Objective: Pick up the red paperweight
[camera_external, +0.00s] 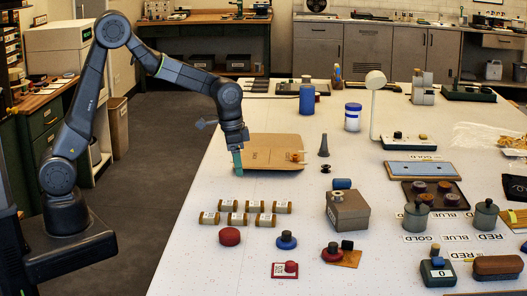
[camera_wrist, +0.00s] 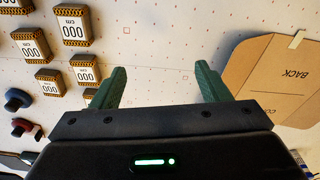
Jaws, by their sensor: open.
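Several red things stand at the front of the table in the external view; I cannot tell for sure which is the paperweight. One is a plain round red puck (camera_external: 229,237), left of a blue knobbed piece (camera_external: 286,242). Another is a red knobbed piece (camera_external: 331,253) beside a dark block. My gripper (camera_external: 238,168) is above the table by the cardboard's left edge, well behind these. In the wrist view my gripper (camera_wrist: 160,84) is open, with nothing between its fingers.
Several labelled cylinders (camera_external: 238,218) lie between my gripper and the red puck. A flat cardboard piece (camera_external: 270,145) lies behind right; it also shows in the wrist view (camera_wrist: 270,75). A grey box (camera_external: 347,212) stands right of the cylinders. The table's left front is clear.

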